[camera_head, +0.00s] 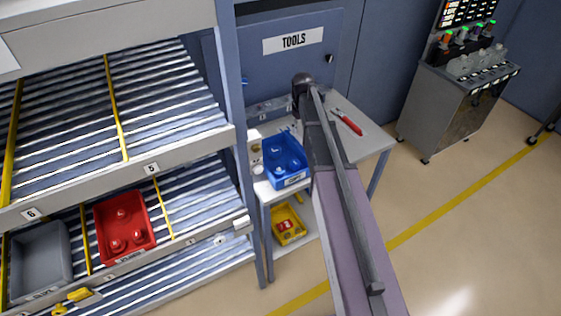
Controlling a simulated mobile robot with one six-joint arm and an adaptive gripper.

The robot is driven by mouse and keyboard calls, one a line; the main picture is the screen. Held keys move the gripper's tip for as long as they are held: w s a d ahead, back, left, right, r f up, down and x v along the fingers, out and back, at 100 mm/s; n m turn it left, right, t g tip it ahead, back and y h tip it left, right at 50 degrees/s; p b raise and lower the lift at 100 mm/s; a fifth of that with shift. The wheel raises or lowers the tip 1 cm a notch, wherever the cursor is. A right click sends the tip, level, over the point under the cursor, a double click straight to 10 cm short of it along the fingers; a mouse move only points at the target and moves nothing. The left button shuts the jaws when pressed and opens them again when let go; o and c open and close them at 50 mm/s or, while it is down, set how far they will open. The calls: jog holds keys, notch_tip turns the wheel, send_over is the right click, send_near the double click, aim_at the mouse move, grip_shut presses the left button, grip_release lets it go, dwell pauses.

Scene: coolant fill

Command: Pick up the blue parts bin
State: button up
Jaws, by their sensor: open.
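The blue parts bin (285,162) stands upright on the grey side table (376,139), near its left front corner. It has a pale label on its front and a few rounded blue items inside. My arm reaches from the bottom of the view up over the table, just right of the bin. The arm's end is at the dark part near the back of the table, and the fingers of my gripper are hidden behind it.
A flow rack on the left holds a red bin (124,226) and a grey bin (41,262). A yellow bin (288,224) is on the table's lower shelf. Red-handled pliers (347,123) lie right of my arm. A blue TOOLS cabinet (270,68) stands behind.

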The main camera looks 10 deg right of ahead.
jog(key=b, duration=0.9)
send_over(297, 157)
jog(key=f, duration=0.8)
jog(key=shift+d+f, duration=0.25)
jog(key=shift+f, duration=0.05)
jog(key=shift+f, duration=0.1)
jog(key=shift+w+a+f+b, duration=0.1)
jog(key=shift+a+f+b, duration=0.05)
jog(key=shift+f+b, duration=2.3)
grip_shut()
